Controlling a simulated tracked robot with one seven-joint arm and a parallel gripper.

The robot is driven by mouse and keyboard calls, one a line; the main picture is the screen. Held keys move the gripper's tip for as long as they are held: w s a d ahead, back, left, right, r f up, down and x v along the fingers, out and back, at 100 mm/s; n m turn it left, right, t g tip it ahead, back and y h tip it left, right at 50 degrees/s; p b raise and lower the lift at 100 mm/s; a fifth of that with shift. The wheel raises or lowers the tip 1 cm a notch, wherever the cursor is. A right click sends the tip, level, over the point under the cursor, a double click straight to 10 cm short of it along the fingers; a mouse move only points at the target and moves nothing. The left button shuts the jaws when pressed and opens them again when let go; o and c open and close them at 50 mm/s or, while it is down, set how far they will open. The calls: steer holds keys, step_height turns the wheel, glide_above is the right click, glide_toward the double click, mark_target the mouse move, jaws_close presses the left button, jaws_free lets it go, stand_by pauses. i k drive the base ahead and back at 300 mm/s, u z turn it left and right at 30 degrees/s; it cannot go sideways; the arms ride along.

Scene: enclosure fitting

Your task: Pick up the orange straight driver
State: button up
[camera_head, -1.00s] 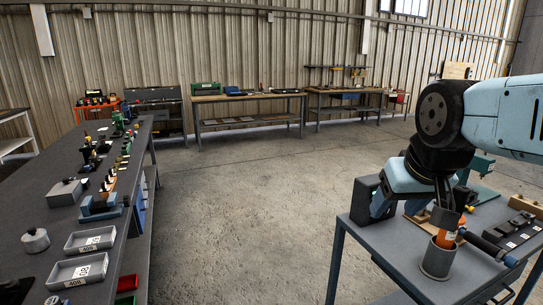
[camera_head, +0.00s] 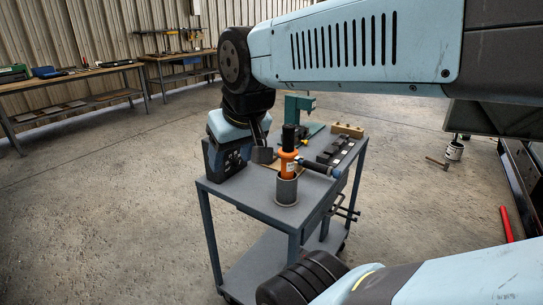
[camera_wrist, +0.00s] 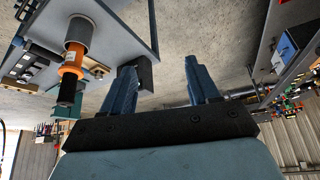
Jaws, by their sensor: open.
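The orange straight driver (camera_head: 288,162) stands upright in a grey cup (camera_head: 286,190) on the grey cart, its black end up. In the wrist view the driver (camera_wrist: 74,59) appears upside down at the left, with its cup (camera_wrist: 77,32) above it in the picture. My gripper (camera_wrist: 161,82) is open, with bare floor between its two blue fingers. The driver lies outside the fingers, to their left in the wrist view. In the head view my gripper hangs just left of the driver, its fingers partly hidden by my wrist.
The cart top (camera_head: 249,190) also carries a black box (camera_head: 224,158) at the left, a dark tool with a blue end (camera_head: 318,166), a black block row (camera_head: 335,150) and a green stand (camera_head: 299,106). Benches stand along the wall.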

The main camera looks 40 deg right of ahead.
mark_target(287, 154)
steer(key=u, duration=1.25)
steer(key=i, duration=0.1)
steer(key=z, duration=2.7)
steer(key=k, duration=1.35)
steer(key=u, duration=0.2)
steer(key=i, duration=1)
steer(key=u, duration=0.1)
